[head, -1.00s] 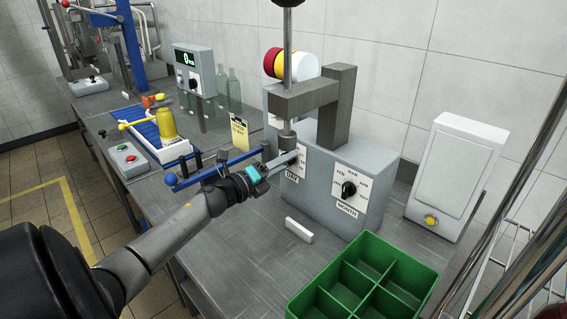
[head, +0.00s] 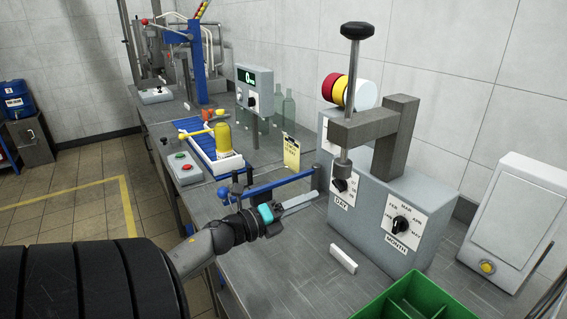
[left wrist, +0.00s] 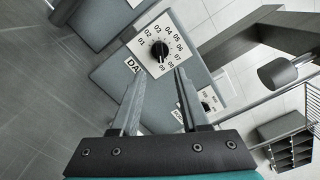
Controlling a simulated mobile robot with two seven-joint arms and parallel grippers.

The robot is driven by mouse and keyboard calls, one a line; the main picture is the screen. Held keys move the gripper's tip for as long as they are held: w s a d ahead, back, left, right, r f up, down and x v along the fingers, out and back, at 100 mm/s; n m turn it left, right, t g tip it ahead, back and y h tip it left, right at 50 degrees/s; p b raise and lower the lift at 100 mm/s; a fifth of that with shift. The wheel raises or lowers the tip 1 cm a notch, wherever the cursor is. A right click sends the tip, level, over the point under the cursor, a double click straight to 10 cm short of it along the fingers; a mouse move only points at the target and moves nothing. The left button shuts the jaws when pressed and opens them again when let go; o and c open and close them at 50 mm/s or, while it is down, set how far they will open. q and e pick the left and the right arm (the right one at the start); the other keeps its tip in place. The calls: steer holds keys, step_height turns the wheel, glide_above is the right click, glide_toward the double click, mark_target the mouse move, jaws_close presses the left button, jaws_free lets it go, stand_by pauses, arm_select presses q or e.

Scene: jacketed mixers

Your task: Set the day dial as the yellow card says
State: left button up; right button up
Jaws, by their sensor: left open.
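The day dial (head: 341,185) is a black knob on a white numbered plate on the grey press-like machine (head: 368,215); a plunger rod partly covers it in the head view. In the left wrist view the day dial (left wrist: 160,50) shows whole; a small white mark seems to be on its lower side, but I cannot tell the exact number. My left gripper (head: 316,197) is open and empty, its fingers apart and short of the dial. In the left wrist view the left gripper (left wrist: 158,76) has the knob between and beyond its tips. The yellow card (head: 291,152) stands behind; its writing is too small to read. My right gripper is not in view.
The month dial (head: 401,225) is right of the day dial. A white block (head: 343,258) and a green divided crate (head: 405,300) are in front. A blue bar (head: 280,183) runs close behind my left gripper. A white box (head: 515,220) stands right.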

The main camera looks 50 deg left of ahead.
arm_select(q)
steer(key=s, duration=0.5)
steer(key=shift+s+a, duration=0.25)
steer(key=shift+s, duration=0.1)
stand_by(0.3)
